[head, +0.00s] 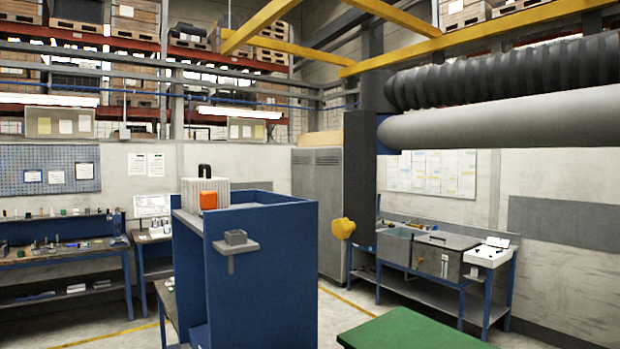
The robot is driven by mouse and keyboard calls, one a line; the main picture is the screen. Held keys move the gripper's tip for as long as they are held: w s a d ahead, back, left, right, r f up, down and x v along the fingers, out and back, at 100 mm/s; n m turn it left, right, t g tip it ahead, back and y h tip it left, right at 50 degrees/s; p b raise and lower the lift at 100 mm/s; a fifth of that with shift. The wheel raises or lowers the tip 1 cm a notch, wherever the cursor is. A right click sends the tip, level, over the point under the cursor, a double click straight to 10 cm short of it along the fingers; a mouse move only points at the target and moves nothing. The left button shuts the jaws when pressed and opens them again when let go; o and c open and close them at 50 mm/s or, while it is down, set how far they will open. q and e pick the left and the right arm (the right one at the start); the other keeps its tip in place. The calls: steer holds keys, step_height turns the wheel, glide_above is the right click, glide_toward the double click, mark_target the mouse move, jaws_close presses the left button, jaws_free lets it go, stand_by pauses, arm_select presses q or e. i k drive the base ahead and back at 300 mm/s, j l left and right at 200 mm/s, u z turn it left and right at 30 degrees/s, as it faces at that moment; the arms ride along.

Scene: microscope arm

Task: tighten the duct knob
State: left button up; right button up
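A yellow knob (343,228) sits at the lower end of a dark grey upright box (358,165), right of the picture's middle. A ribbed black duct (510,75) and a smooth grey duct (500,118) run across the upper right towards that upright part. How far the knob is turned cannot be told from here. Neither of my grippers is in view, and nothing is seen touching the knob.
A tall blue cabinet (262,275) stands in front, with a small grey bracket shelf (235,245) on its side. A green surface (415,332) lies at the bottom right. Workbenches (425,262) line the wall. Floor shows between cabinet and green surface.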

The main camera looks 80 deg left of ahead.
mark_target(342, 227)
steer(key=l+u, duration=0.1)
steer(key=u, duration=2.4)
